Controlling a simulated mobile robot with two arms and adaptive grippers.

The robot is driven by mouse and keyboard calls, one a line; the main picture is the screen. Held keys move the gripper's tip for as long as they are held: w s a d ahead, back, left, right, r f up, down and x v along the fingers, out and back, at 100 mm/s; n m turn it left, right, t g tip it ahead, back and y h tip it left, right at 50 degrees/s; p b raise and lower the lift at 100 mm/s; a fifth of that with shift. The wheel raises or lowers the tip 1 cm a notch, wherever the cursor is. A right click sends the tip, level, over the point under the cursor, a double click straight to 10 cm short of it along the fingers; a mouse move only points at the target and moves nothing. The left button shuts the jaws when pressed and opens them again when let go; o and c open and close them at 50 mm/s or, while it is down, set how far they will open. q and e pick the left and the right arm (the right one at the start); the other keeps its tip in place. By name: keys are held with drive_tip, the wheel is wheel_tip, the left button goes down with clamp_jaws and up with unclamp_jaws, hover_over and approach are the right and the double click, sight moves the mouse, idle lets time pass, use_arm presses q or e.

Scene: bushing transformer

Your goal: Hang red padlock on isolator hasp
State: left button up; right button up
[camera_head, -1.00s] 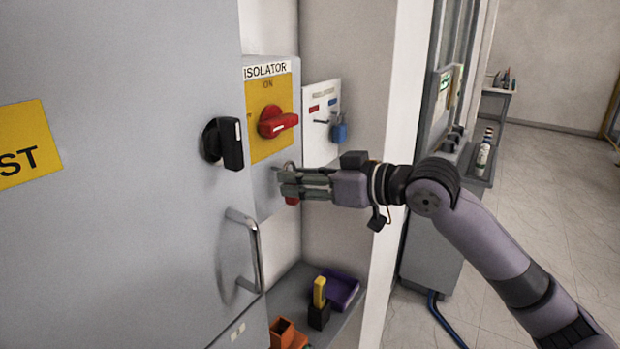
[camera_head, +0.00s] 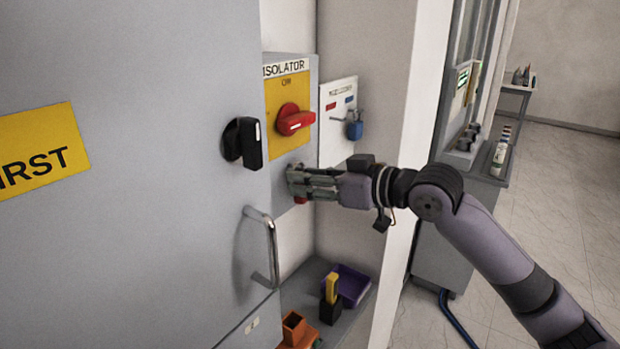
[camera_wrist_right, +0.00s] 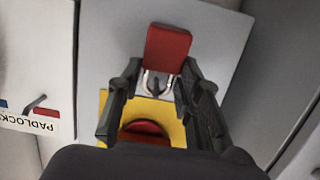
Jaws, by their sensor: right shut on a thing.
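The red padlock (camera_wrist_right: 167,48) is between the fingertips of my right gripper (camera_wrist_right: 160,78) in the right wrist view. Its metal shackle shows beside the body, close to the isolator's grey face. In the head view only a small red part of the padlock (camera_head: 300,199) shows below my right gripper (camera_head: 297,182). The gripper is shut on the padlock. The isolator (camera_head: 288,92) has a yellow plate and a red handle (camera_head: 295,120) just above the gripper. The hasp is largely hidden, so I cannot tell whether the shackle passes through it. My left gripper is not in view.
A grey cabinet door with a black knob (camera_head: 243,143) and metal handle (camera_head: 264,246) stands at the left. A white padlock board (camera_head: 337,118) with a blue padlock (camera_head: 354,129) is right of the isolator. Below, a shelf holds a purple tray (camera_head: 352,284) and an orange holder (camera_head: 294,328).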

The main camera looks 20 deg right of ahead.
drive_tip(key=o, duration=1.3)
drive_tip(key=shift+c, duration=0.2)
drive_tip(key=v, duration=1.2)
drive_tip(key=shift+f, duration=0.1)
